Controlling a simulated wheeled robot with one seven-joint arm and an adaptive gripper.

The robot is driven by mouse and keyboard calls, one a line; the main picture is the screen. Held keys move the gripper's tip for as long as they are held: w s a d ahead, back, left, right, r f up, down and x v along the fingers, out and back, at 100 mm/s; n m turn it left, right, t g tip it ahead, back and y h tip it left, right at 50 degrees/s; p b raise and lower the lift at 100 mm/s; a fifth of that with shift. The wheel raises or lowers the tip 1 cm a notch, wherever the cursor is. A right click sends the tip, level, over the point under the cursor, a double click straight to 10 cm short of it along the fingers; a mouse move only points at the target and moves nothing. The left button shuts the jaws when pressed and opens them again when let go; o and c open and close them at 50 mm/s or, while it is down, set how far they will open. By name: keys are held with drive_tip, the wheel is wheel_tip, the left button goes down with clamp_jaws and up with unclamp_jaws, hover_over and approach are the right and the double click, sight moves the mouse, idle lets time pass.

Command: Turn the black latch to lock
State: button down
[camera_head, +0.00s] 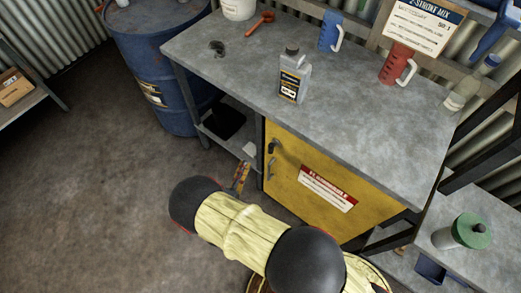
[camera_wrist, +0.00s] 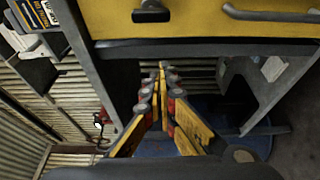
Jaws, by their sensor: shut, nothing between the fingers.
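The black latch (camera_head: 274,146) sits near the upper left corner of the yellow cabinet door (camera_head: 350,213). My gripper (camera_head: 244,167) is shut and empty, to the left of the door edge and lower than the latch in the picture. Its fingertips (camera_wrist: 161,68) are together and apart from the latch.
The grey workbench (camera_head: 225,75) stands above the cabinet, with a bottle (camera_head: 292,75) and jugs on top. Its leg (camera_head: 259,150) stands beside the door edge, close to my gripper. A blue barrel (camera_head: 160,60) is at the back left. The floor at left is clear.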

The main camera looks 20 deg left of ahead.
sight(273, 146)
drive_tip(key=shift+w, duration=0.1)
idle(0.3)
drive_tip(key=w+d+b, duration=0.3)
drive_tip(key=w+d, duration=0.1)
drive_tip(key=w, duration=0.4)
drive_tip(key=shift+d, duration=0.15)
